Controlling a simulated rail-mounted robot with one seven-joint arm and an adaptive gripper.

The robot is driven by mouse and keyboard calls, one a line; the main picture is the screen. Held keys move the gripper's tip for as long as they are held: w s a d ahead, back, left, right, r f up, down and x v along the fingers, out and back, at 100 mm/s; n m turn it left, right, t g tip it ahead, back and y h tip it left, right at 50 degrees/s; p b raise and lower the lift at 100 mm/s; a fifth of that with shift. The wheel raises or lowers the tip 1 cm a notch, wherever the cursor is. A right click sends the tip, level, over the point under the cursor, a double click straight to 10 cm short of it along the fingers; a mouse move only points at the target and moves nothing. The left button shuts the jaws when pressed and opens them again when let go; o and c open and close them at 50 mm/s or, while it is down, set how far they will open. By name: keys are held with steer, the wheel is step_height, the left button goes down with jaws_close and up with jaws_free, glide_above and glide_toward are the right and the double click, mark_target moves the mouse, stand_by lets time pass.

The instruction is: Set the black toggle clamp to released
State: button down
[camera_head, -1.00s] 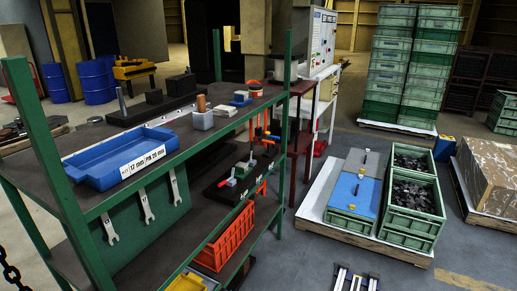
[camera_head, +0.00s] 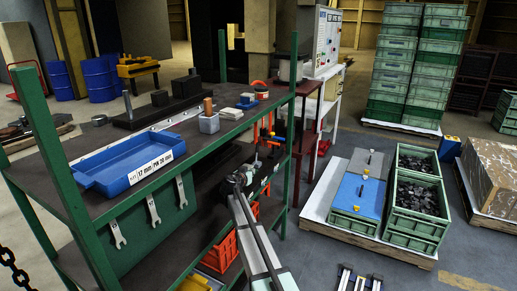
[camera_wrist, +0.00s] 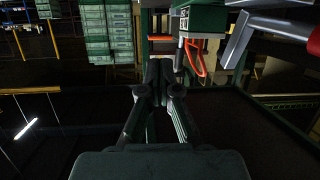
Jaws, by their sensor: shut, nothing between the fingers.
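My gripper (camera_head: 241,181) reaches into the shelf unit at the middle level, in front of the dark board (camera_head: 222,188) that carries the clamps. In the wrist view my gripper's fingertips (camera_wrist: 160,68) are together, with nothing between them. A red-handled grey part (camera_wrist: 282,24) is at the upper right of the wrist view, apart from the fingers. A green block (camera_wrist: 203,18) and an orange loop (camera_wrist: 195,60) are just right of and beyond the fingertips. I cannot pick out the black toggle clamp; my gripper and arm hide part of the board, and its handle position cannot be told.
The upper shelf holds a blue tray (camera_head: 125,165) and a grey cup (camera_head: 209,123). Wrenches (camera_head: 153,208) hang below it. An orange crate (camera_head: 222,250) stands lower down. A green shelf post (camera_head: 288,150) is close right of my gripper. The floor (camera_head: 310,245) to the right is partly free.

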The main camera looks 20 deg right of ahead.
mark_target(257, 147)
steer(key=w+r+t, duration=0.1)
steer(key=w+r, duration=0.3)
steer(key=r, duration=0.2)
steer(key=shift+a+t, duration=0.2)
steer(key=shift+t, duration=0.2)
steer(key=shift+w, duration=0.1)
steer(key=p+x, duration=0.5)
steer(key=x, duration=0.7)
steer(key=shift+w+d+f+p, duration=0.1)
steer(key=shift+w+d+p, duration=0.1)
steer(key=shift+w+p, duration=0.1)
steer(key=shift+w+d+f, duration=0.2)
steer(key=shift+w+d, duration=0.15)
steer(key=shift+f, duration=0.1)
steer(key=shift+w+p, duration=0.2)
steer(key=shift+p, duration=0.35)
steer(key=shift+y, duration=0.3)
